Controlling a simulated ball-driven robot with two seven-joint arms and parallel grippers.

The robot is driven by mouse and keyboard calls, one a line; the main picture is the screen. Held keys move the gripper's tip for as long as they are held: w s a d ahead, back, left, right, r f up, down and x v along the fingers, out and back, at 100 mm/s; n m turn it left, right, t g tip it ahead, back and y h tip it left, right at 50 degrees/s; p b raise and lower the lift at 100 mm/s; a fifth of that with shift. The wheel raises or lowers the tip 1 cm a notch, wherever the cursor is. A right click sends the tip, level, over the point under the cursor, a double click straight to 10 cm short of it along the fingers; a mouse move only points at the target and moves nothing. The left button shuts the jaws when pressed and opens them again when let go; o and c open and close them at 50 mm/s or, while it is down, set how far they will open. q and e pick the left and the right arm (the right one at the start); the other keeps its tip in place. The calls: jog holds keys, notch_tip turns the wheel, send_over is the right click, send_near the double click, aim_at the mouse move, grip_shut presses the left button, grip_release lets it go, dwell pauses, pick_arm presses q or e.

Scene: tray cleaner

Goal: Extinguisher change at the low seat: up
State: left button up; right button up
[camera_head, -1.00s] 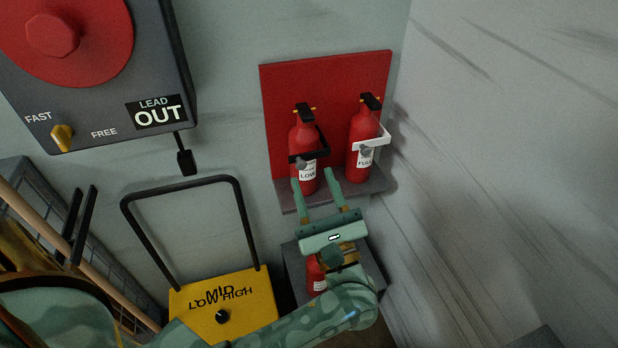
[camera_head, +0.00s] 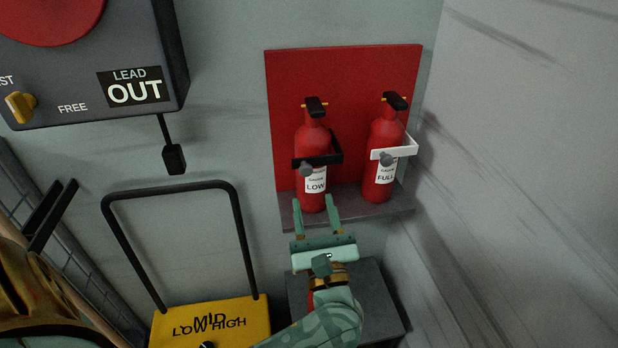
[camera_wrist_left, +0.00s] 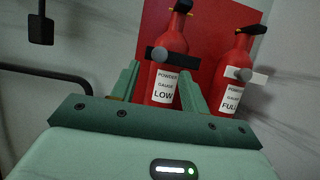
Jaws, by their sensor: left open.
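Two red extinguishers stand upright on a grey shelf (camera_head: 352,203) in front of a red back panel (camera_head: 345,75). The left extinguisher (camera_head: 312,138) is labelled LOW and has a black bracket (camera_head: 328,160) around it. The right extinguisher (camera_head: 384,133) is labelled FULL and has a white bracket (camera_head: 402,152). My left gripper (camera_head: 315,205) is open and empty, its fingertips pointing at the lower part of the LOW extinguisher. In the left wrist view the LOW extinguisher (camera_wrist_left: 168,60) shows between the fingers, the FULL one (camera_wrist_left: 232,75) to the right. Contact cannot be told. My right gripper is not seen.
A grey block (camera_head: 375,300) stands below the shelf, with something red (camera_head: 312,299) mostly hidden behind my arm. A yellow box (camera_head: 235,318) with a black handle (camera_head: 172,190) stands left. A control box (camera_head: 130,40) reading OUT hangs upper left. A bare wall is right.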

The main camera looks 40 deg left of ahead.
aim_at(306, 172)
pick_arm(q)
jog(key=x, duration=0.7)
jog(key=shift+w+b, duration=0.1)
jog(key=shift+b, duration=0.25)
jog(key=shift+r, duration=0.1)
grip_shut()
